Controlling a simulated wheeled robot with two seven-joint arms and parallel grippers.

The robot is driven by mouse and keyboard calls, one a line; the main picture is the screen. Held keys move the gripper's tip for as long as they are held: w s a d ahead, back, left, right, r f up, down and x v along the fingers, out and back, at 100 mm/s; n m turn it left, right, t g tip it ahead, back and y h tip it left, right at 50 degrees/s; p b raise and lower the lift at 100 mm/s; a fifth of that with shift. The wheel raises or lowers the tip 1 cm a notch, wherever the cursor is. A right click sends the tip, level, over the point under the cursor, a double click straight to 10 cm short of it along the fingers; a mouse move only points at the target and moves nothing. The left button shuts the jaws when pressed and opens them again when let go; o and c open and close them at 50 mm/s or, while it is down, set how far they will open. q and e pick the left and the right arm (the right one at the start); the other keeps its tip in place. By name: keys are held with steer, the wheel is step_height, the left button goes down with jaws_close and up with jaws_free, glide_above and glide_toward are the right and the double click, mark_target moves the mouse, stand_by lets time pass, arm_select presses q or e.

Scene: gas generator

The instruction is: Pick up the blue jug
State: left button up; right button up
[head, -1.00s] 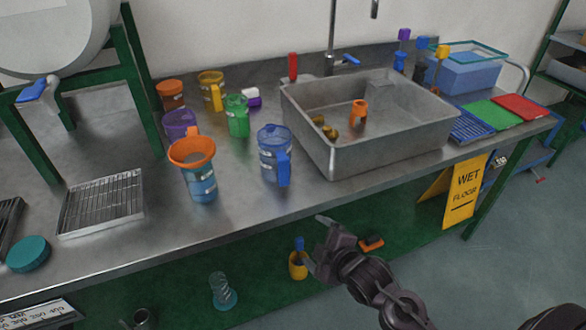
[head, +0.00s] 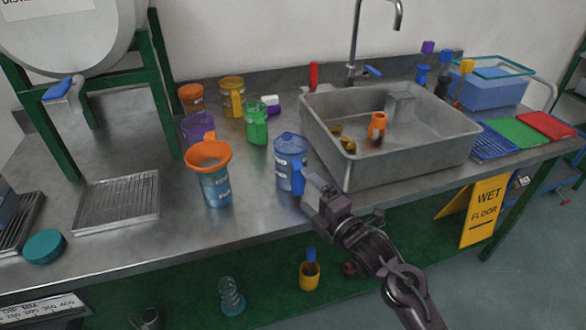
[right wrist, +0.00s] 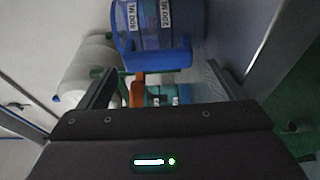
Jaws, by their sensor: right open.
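The blue jug (head: 290,158) stands upright on the steel counter (head: 250,215), just left of the sink. It is translucent, with a blue lid and a blue handle on its front right side. My right gripper (head: 306,187) is open at the jug's lower right, close to the handle. In the right wrist view the jug (right wrist: 160,30) appears sideways, with its handle (right wrist: 155,58) ahead of and between the open fingers (right wrist: 157,88). I cannot tell whether a finger touches the handle. My left gripper is not in view.
The sink (head: 400,165) stands right of the jug. A blue beaker with an orange funnel (head: 210,160) is to its left. A green jug (head: 256,128) and a purple jug (head: 197,128) stand behind. The counter's front is clear.

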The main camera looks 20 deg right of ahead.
mark_target(299, 182)
steer(key=x, duration=0.4)
steer(key=shift+w+a+r+p, duration=0.1)
steer(key=shift+a+r+p, duration=0.1)
steer(key=shift+p, duration=0.15)
steer(key=shift+w+a+f, duration=0.1)
steer(key=shift+w+a, duration=0.05)
steer(key=shift+w, duration=0.35)
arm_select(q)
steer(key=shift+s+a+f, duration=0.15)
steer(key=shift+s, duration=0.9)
arm_select(e)
steer(key=c, duration=0.4)
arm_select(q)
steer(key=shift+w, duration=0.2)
arm_select(e)
steer(key=c, duration=0.8)
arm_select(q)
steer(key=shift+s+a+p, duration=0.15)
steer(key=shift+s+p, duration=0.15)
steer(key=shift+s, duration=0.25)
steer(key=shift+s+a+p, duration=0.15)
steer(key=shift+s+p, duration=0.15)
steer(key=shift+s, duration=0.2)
arm_select(e)
step_height(299, 182, up, 20)
